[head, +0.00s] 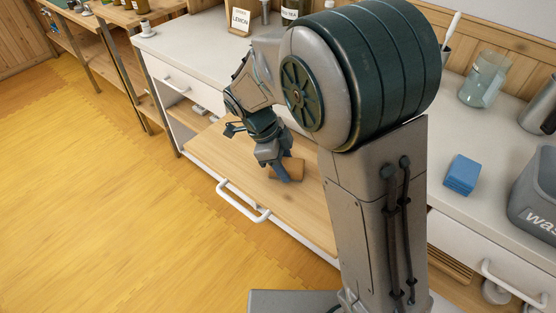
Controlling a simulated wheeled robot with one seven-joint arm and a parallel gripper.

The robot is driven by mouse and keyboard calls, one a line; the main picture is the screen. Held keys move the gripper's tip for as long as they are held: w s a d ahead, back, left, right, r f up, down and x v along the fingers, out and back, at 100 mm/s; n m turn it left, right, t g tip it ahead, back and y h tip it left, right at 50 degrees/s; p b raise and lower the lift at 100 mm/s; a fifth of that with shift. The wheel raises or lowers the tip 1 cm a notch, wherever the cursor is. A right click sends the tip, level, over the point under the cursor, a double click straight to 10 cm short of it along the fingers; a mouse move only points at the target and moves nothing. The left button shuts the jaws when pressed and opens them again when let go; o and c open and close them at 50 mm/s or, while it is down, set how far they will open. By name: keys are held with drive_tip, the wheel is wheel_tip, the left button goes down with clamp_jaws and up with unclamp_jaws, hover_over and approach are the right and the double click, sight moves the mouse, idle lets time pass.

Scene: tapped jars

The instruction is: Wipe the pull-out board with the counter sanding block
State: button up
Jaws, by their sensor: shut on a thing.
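The pull-out board (225,160) is a light wooden panel extended from under the white counter, with a white bar handle (243,203) on its front edge. My gripper (279,175) points down over the board, at its middle. It is shut on a brown-orange block (293,168), which looks like the sanding block. The block is at or just above the board's surface; I cannot tell whether it touches. The gripper's fingers hide part of the block. My arm hides the right part of the board.
A blue sponge-like block (461,175) lies on the counter (440,130) at right, beside a grey waste bin (535,190). A glass jar (485,80) and a metal container stand behind. A LEMON-labelled jar (240,20) and dark bottle stand at the back. The floor at left is clear.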

sight(296, 170)
drive_tip(key=shift+s+d+b, duration=0.35)
drive_tip(key=shift+s+d, duration=0.8)
drive_tip(key=shift+d, duration=0.3)
drive_tip(key=shift+w+a, duration=0.1)
drive_tip(key=shift+w+a+p, duration=0.25)
drive_tip(key=shift+w+a, duration=0.65)
drive_tip(key=shift+a, duration=0.3)
drive_tip(key=shift+w+a+p, duration=0.2)
drive_tip(key=shift+w+a, duration=0.7)
drive_tip(key=shift+a, duration=0.3)
drive_tip(key=shift+w+a+p, duration=0.4)
drive_tip(key=shift+w+a, duration=0.55)
drive_tip(key=shift+a, duration=0.25)
drive_tip(key=shift+w+a+p, duration=0.4)
drive_tip(key=shift+w+a, duration=0.55)
drive_tip(key=shift+a, duration=0.25)
wheel_tip(296, 170, up, 7)
drive_tip(key=p, duration=0.4)
